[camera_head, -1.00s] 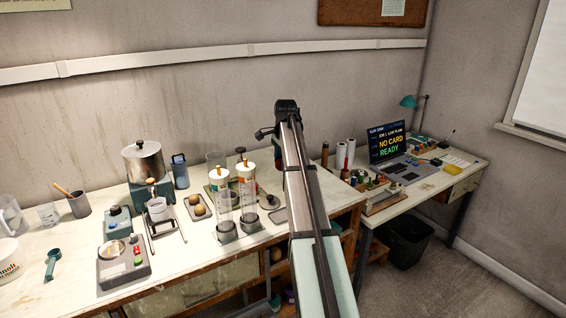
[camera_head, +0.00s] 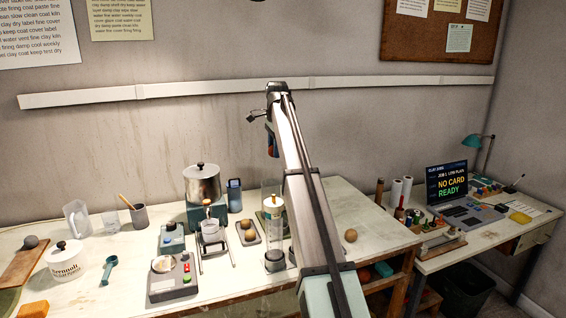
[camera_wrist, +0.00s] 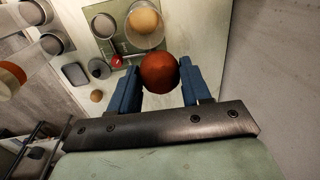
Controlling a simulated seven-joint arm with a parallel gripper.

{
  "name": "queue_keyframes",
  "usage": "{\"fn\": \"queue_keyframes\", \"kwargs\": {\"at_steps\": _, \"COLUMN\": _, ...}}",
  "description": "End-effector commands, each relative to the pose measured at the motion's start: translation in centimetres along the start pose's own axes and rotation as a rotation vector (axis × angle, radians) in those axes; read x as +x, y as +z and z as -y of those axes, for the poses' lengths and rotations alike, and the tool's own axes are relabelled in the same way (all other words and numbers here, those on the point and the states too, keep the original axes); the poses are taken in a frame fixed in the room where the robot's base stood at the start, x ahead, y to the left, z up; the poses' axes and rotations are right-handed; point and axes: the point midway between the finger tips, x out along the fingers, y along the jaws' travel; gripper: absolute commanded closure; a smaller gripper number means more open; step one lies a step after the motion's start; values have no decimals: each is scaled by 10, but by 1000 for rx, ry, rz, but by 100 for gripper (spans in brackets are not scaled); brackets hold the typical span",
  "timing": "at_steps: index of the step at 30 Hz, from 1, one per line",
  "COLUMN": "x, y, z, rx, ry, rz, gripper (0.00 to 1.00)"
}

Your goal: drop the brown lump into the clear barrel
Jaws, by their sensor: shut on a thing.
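My gripper (camera_wrist: 160,85) has blue fingers shut on the brown lump (camera_wrist: 159,73), a reddish-brown ball, in the wrist view. In the head view the gripper (camera_head: 271,140) is raised above the bench, mostly hidden by my arm. A clear barrel (camera_wrist: 131,36) with a tan ball inside stands below and just beyond the lump in the wrist view. Other clear cylinders (camera_wrist: 36,12) stand to its left. In the head view a clear cylinder (camera_head: 274,240) with a white part inside stands left of my arm. I cannot tell which cylinder is the task's barrel.
A metal pot (camera_head: 202,184), a small tray with tan balls (camera_head: 248,226) and a grey device with buttons (camera_head: 172,277) stand on the bench (camera_head: 120,260). A loose tan ball (camera_head: 350,235) lies right of my arm. A laptop (camera_head: 450,185) stands on the right-hand desk.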

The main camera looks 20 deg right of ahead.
Motion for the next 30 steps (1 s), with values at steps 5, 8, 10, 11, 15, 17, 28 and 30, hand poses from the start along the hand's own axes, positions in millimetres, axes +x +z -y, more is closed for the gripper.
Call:
{"fn": "queue_keyframes", "kwargs": {"at_steps": 5, "x": 1, "y": 1, "z": -7, "rx": 76, "ry": -1, "rz": -9, "gripper": 85}}
{"fn": "queue_keyframes", "kwargs": {"at_steps": 8, "x": 2, "y": 1, "z": -7, "rx": 91, "ry": 0, "rz": -11, "gripper": 85}}
{"fn": "queue_keyframes", "kwargs": {"at_steps": 10, "x": 5, "y": 1, "z": -8, "rx": 94, "ry": 0, "rz": -12, "gripper": 85}}
{"fn": "queue_keyframes", "kwargs": {"at_steps": 11, "x": 6, "y": 1, "z": -8, "rx": 94, "ry": -1, "rz": -12, "gripper": 85}}
{"fn": "queue_keyframes", "kwargs": {"at_steps": 15, "x": 15, "y": 1, "z": -9, "rx": 93, "ry": -1, "rz": -12, "gripper": 85}}
{"fn": "queue_keyframes", "kwargs": {"at_steps": 17, "x": 20, "y": 1, "z": -10, "rx": 93, "ry": -1, "rz": -12, "gripper": 85}}
{"fn": "queue_keyframes", "kwargs": {"at_steps": 28, "x": 55, "y": 1, "z": -15, "rx": 93, "ry": -1, "rz": -12, "gripper": 85}}
{"fn": "queue_keyframes", "kwargs": {"at_steps": 30, "x": 59, "y": 1, "z": -15, "rx": 92, "ry": 0, "rz": -12, "gripper": 85}}
